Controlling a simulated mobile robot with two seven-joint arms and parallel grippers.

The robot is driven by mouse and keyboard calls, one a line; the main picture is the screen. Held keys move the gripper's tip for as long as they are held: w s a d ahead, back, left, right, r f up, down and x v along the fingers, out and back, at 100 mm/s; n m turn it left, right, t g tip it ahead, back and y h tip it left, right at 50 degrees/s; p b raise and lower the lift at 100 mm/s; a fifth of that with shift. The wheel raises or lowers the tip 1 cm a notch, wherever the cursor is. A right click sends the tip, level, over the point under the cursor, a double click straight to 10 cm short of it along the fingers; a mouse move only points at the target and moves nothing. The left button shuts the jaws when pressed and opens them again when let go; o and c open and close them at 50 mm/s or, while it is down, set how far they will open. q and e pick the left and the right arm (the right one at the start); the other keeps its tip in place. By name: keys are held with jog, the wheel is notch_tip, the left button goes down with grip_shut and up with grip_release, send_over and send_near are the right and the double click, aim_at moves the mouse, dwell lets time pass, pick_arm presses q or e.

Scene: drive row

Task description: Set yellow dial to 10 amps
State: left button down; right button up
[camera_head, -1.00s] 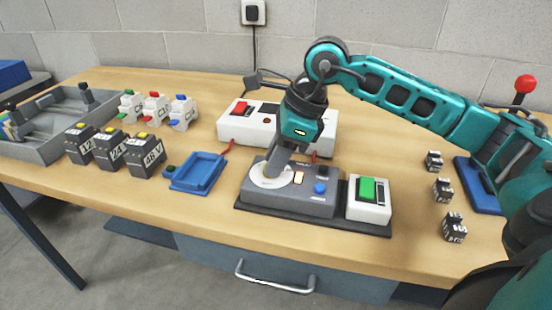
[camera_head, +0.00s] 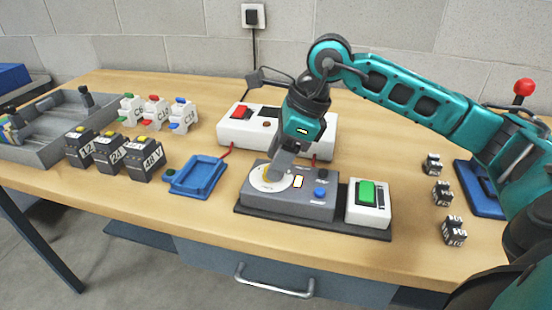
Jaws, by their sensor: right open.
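A grey control box (camera_head: 318,208) stands on the table and carries a round white dial plate (camera_head: 257,184) at its left end. A small yellowish part (camera_head: 268,175) shows on the plate, beside the fingers; most of the dial and its scale marks are hidden or too small to read. My right gripper (camera_head: 278,174) points down over the plate with its fingers at the dial. It is open; I cannot tell whether it touches the dial. My left gripper is not in view.
A blue knob (camera_head: 320,194) and a black knob (camera_head: 322,174) sit right of the dial. A white box with a green switch (camera_head: 367,192) is farther right. A white box with a red switch (camera_head: 241,112) stands behind. A blue tray (camera_head: 190,188) lies left.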

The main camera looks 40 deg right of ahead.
aim_at(302, 178)
jog(key=p+v, duration=0.1)
jog(key=v, duration=1.1)
jog(key=shift+a+f, duration=0.1)
jog(key=shift+f, duration=0.05)
